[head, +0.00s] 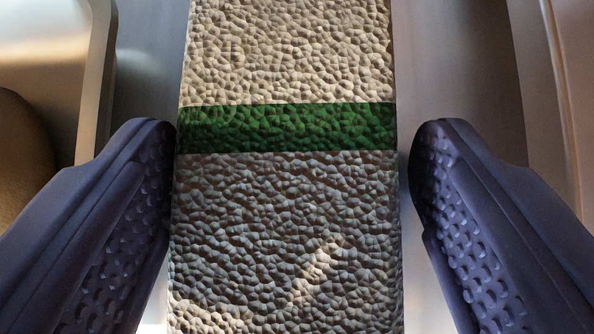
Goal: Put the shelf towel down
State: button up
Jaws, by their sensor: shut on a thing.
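The shelf towel (285,215) is a long beige, pebbly-textured towel with a dark green band across it. It runs from the top to the bottom of the head view, through the middle. My gripper (292,150) has one dark, studded finger on each side of the towel. The left finger touches or nearly touches the towel's left edge. A thin gap shows between the right fingertip and the towel's right edge. The gripper is shut on the towel, though the exact contact is hard to see. The towel's ends are out of view.
A smooth metal surface (455,60) lies beneath and beside the towel. At the left is a metal tray-like rim (97,70) with a rounded brown thing (22,150) inside. At the right is another raised edge (556,80). Bare metal shows narrowly on both sides of the towel.

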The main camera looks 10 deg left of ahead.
jog(key=shift+s+f, duration=0.1)
jog(key=shift+f, duration=0.05)
jog(key=o, duration=0.9)
jog(key=shift+r, duration=0.35)
jog(key=b+v, duration=0.2)
jog(key=v, duration=0.5)
jog(key=shift+s, duration=0.15)
jog(key=shift+d, duration=0.1)
